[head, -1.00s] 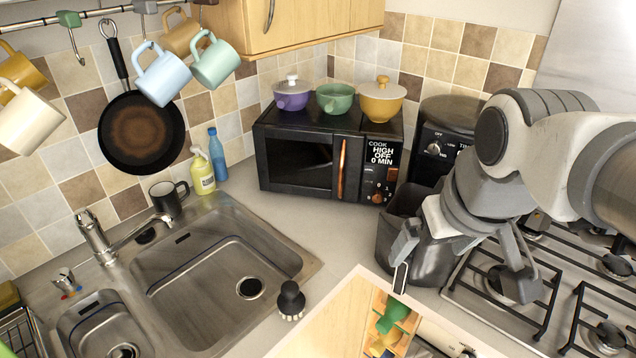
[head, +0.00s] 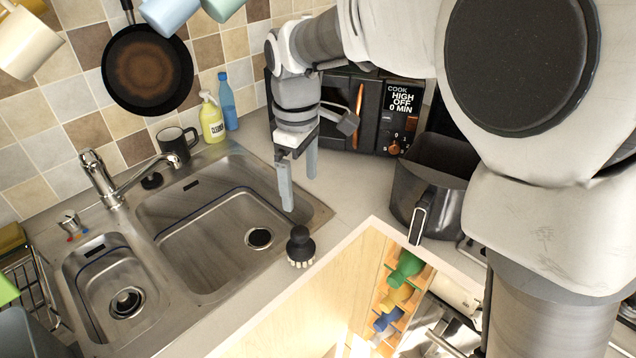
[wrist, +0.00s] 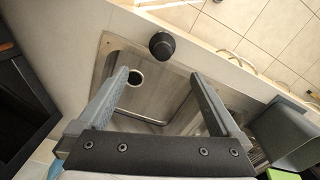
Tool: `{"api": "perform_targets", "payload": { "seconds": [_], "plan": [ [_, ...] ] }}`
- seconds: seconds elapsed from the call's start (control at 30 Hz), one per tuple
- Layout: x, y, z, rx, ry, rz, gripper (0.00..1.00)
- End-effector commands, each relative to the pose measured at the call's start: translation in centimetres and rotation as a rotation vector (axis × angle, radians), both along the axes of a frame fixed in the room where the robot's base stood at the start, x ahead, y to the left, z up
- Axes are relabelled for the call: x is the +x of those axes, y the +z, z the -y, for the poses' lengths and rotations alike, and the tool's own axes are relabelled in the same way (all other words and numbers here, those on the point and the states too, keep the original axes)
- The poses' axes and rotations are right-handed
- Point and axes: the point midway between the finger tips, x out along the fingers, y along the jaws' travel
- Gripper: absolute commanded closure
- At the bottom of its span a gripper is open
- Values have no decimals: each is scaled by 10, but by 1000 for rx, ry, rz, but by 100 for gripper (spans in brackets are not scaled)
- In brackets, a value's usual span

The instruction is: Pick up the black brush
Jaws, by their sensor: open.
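The black brush (head: 300,244) stands upright on the counter at the front right corner of the sink, with its pale bristles down. It also shows in the wrist view (wrist: 162,45), seen from above, beyond my fingertips and between their lines. My gripper (head: 300,192) is open and empty. It hangs above the right edge of the sink, fingers pointing down, higher than the brush and apart from it. In the wrist view my gripper (wrist: 157,78) shows both fingers spread wide.
The metal sink (head: 210,235) lies left of the brush. A black pot-like container with a handle (head: 430,185) stands to the right. The microwave (head: 365,110) is behind my gripper. A black mug (head: 177,143), yellow bottle (head: 211,120) and blue bottle (head: 228,103) stand behind the sink.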

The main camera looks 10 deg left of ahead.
Motion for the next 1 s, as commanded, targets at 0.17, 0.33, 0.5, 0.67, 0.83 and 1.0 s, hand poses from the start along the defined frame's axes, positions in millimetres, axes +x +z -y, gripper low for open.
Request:
{"api": "perform_targets", "payload": {
  "seconds": [0.17,0.33,0.5,0.67,0.83,1.0],
  "plan": [
    [-1,-36,1,-3,-1,-5,0],
    [-2,-74,1,-3,-1,-4,0],
    [-1,-103,0,-2,-2,-2,0],
    [-1,-115,0,-1,-4,-1,0],
    [-3,-130,-3,-2,-2,-3,0],
    [-5,-156,-6,-2,-3,-3,0]
  ]
}}
